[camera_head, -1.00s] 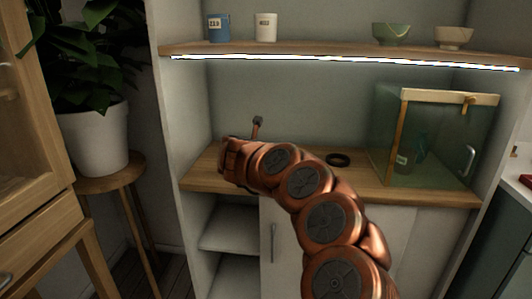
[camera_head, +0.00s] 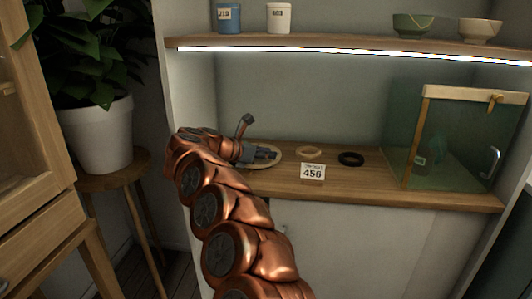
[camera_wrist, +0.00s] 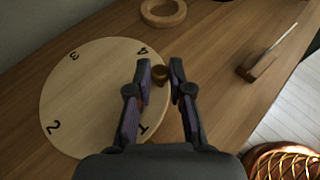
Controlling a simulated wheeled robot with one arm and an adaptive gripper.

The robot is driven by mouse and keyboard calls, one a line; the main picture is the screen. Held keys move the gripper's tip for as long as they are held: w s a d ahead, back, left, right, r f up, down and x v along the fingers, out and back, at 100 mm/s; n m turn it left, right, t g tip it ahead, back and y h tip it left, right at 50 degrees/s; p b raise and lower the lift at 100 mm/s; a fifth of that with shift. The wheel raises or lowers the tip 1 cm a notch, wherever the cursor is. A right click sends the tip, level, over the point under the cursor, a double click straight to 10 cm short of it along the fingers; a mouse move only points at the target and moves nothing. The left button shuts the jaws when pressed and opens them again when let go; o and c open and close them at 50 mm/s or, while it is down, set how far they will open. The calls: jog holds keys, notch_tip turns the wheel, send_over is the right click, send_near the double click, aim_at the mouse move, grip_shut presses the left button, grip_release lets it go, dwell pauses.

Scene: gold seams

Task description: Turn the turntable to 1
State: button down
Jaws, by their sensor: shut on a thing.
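The turntable is a pale round wooden disc (camera_wrist: 90,95) marked 1 to 4 in the wrist view. The 4 is at its top right, the 3 at top left, the 2 at lower left; the 1 is beside my left finger, partly covered. A small brown knob (camera_wrist: 160,75) stands at its right rim. My gripper (camera_wrist: 160,72) has its fingertips on either side of this knob and is shut on it. In the head view my gripper (camera_head: 268,154) is over the turntable (camera_head: 276,162), hiding most of it.
A pale wooden ring (camera_head: 309,151), a black ring (camera_head: 351,159) and a card reading 456 (camera_head: 312,171) lie to the right on the wooden counter. A glass case (camera_head: 440,145) stands farther right. A lit shelf (camera_head: 350,46) with cups and bowls hangs above.

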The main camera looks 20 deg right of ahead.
jog(key=shift+a+m+g, duration=0.25)
jog(key=shift+m+g, duration=0.05)
jog(key=shift+m, duration=0.1)
jog(key=shift+r, duration=0.1)
jog(key=c, duration=1.1)
grip_release()
jog(key=shift+v, duration=5.9)
jog(key=shift+w+a, duration=0.1)
